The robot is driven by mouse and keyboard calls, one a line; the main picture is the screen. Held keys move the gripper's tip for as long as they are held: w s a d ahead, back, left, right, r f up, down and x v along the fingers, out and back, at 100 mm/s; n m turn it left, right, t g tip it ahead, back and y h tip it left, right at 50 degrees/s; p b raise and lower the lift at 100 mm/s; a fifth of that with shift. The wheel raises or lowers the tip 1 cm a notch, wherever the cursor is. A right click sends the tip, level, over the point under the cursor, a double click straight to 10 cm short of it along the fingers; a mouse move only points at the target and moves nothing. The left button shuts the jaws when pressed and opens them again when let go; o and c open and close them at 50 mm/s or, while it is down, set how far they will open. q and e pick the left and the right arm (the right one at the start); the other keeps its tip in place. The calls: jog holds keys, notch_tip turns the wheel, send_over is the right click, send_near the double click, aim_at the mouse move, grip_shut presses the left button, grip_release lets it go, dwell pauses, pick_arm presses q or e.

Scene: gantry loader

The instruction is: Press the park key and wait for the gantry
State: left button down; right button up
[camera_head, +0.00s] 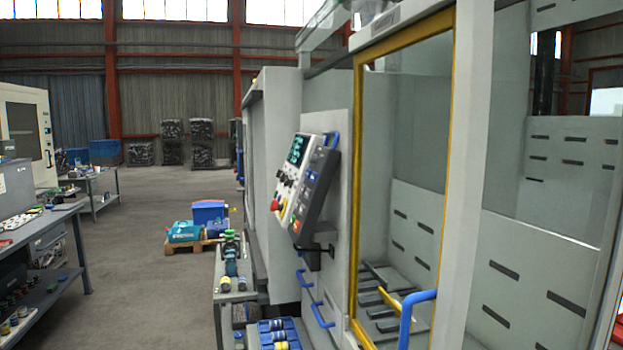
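The control panel (298,178) is mounted on the side of the large grey machine, near the middle of the view, tilted and seen at an angle. It has a dark screen (298,148) with green markings at its top, rows of small keys and knobs, and a red button (275,205) at its lower left. The keys are too small to tell which one is the park key. I cannot make out the gantry for certain. Neither of my grippers is in view.
The machine's yellow-framed door (449,140) with a blue handle (407,318) stands at right. A grey cart (218,297) with parts stands below the panel. A workbench (45,222) is at left. The floor (150,270) between is clear.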

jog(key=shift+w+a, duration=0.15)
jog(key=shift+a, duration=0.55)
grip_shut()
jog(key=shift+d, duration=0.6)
